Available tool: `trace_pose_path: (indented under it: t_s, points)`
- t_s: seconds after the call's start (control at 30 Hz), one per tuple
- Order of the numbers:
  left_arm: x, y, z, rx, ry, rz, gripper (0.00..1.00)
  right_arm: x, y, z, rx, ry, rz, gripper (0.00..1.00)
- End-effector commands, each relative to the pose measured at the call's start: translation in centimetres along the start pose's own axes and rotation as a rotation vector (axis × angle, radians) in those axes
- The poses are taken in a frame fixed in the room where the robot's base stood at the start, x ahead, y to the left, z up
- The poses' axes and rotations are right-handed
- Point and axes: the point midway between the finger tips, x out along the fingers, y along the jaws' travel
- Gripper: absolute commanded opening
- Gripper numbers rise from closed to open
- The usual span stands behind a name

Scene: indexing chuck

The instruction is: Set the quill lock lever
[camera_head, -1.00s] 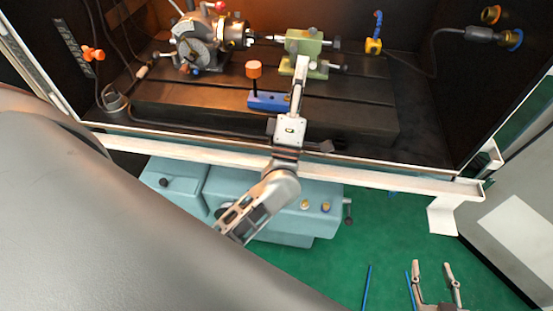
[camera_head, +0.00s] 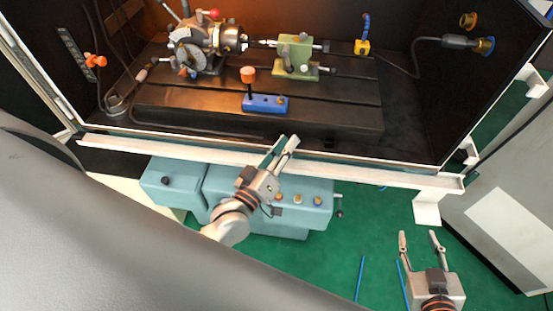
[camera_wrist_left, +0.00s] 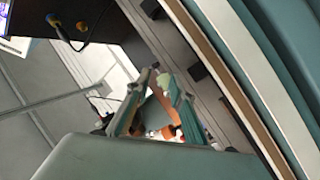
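The green tailstock (camera_head: 294,52) stands on the dark slotted table at the back, facing the indexing chuck (camera_head: 229,38). Small dark handles stick out from its right side, and a small pale knob (camera_head: 304,68) shows on its front. I cannot tell which of these is the quill lock lever. My right gripper (camera_head: 420,235) is open and empty at lower right, over the green floor.
A blue block (camera_head: 266,103) with an orange-topped post (camera_head: 248,74) stands in front of the tailstock. The white rail (camera_head: 345,171) crosses the enclosure's front. A yellow fitting (camera_head: 361,47) and a grey cable connector (camera_head: 457,42) are at the right. The slotted table (camera_head: 345,112) is bare at right.

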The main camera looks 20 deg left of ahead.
Motion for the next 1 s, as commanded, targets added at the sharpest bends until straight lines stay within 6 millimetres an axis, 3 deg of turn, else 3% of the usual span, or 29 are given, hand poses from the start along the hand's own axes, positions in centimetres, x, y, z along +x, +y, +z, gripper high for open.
trace_pose_path:
  t_s: [0.3, 0.73, 0.8, 0.83, 1.0]
  points:
    - [-2.4, -1.4, 2.8, 0.101, -0.119, -0.038, 0.22, -0.4, 0.2, -0.9, 0.000, 0.001, 0.000, 0.40]
    - [-2.9, -1.7, 3.4, 0.122, -0.143, -0.044, 0.22, -0.4, 0.2, -0.9, 0.000, 0.001, 0.000, 0.40]
    - [-2.9, -1.7, 3.4, 0.122, -0.142, -0.044, 0.04, -0.4, 0.2, -0.9, 0.000, 0.001, 0.000, 0.40]
    - [-2.9, -1.7, 3.4, 0.122, -0.142, -0.044, 0.00, -0.4, 0.2, -0.9, 0.000, 0.001, 0.000, 0.40]
    - [-1.7, -0.8, 2.1, 0.174, -0.112, -0.003, 0.00, -0.4, 0.2, -0.7, 0.001, -0.002, -0.001, 0.40]
